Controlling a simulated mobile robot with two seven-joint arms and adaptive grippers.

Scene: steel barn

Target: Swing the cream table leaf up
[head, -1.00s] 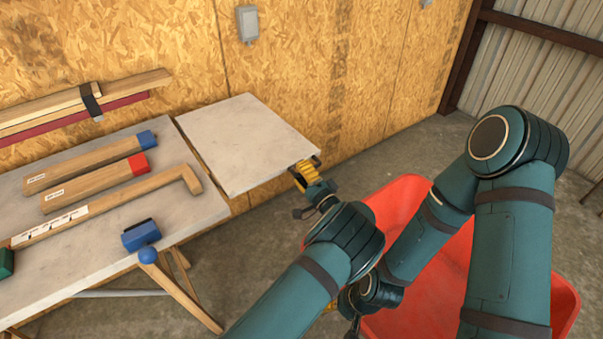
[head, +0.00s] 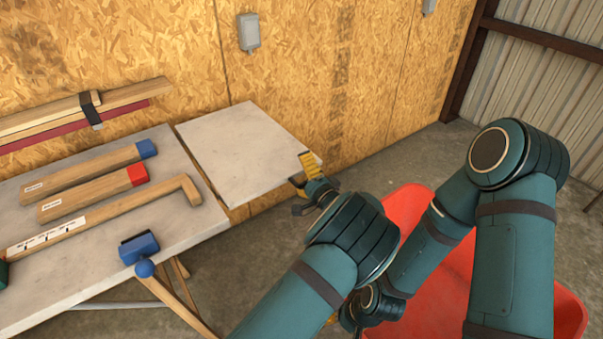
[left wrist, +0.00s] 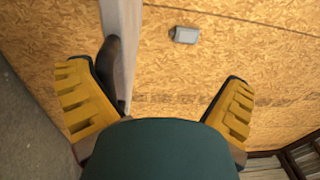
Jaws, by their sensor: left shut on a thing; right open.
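The cream table leaf (head: 240,150) is at the right end of the workbench top. It looks roughly level with the top, with a dark gap along the joint. My left gripper (head: 312,178) is shut on the leaf's outer right corner, one yellow finger showing above the edge. In the left wrist view the leaf's edge (left wrist: 130,45) runs between the fingers, against the left one; a gap shows towards the right one. My right gripper (head: 331,320) is open, low in the head view and mostly hidden behind my left arm.
A workbench (head: 100,235) left of the leaf carries wooden bars with blue (head: 147,149) and red (head: 137,174) ends, an L-shaped wooden piece (head: 120,210) and a blue block (head: 139,248). A red bin (head: 405,207) stands behind my arms. A board wall (head: 300,60) backs the bench.

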